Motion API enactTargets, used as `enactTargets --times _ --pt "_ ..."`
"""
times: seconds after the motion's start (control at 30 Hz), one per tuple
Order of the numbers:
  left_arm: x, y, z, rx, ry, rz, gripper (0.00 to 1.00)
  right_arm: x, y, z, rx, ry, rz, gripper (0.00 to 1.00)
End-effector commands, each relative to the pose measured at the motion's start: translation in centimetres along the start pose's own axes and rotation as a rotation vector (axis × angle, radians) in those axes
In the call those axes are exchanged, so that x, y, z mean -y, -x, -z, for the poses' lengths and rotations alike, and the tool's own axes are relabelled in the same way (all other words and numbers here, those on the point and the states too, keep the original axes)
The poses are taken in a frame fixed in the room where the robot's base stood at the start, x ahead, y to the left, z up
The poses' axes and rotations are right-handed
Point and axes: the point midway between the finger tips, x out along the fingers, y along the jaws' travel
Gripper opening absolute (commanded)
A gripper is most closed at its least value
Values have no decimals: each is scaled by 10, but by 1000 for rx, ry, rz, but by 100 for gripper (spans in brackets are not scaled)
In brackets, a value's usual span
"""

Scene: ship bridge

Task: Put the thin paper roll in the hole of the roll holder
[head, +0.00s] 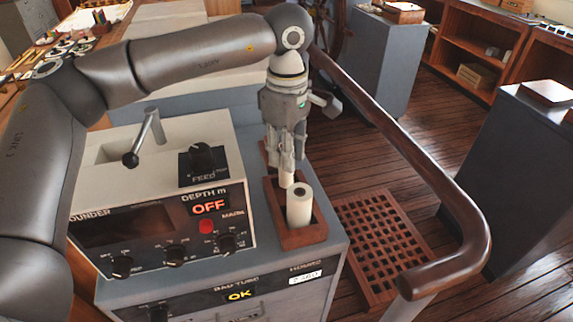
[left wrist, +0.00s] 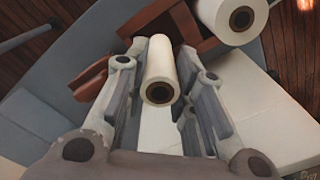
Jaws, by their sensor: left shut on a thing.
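The thin paper roll (head: 286,179) is white and upright, with only its lower part showing below my left gripper (head: 287,168) in the head view. In the left wrist view, the thin roll (left wrist: 161,70) lies between the fingers of my left gripper (left wrist: 163,95), which are shut on it, and its dark core faces the camera. The wooden roll holder (head: 304,238) stands on the grey console top, below and around the held roll's end. I cannot tell whether the roll's lower end is inside the holder. The holder's hole is hidden. My right gripper is not in view.
A thicker white roll (head: 299,207) stands upright in the holder's near part, close beside the held roll. The depth sounder panel (head: 160,230) is on the left. A wooden handrail (head: 400,150) curves past on the right.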

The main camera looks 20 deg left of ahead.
Motion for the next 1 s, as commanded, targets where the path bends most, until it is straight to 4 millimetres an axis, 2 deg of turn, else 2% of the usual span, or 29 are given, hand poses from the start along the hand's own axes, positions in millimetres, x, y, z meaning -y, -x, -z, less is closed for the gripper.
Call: enactTargets --times 0.3,0.67,0.7,0.83,1.0 --pt "0 -36 0 0 1 2 0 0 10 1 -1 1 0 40" --pt "0 -42 0 0 1 0 0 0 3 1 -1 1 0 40" --pt "0 -40 0 0 1 0 30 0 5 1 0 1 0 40" --pt "0 -40 0 0 1 1 46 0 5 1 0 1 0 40" --pt "0 -40 0 0 0 1 46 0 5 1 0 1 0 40"
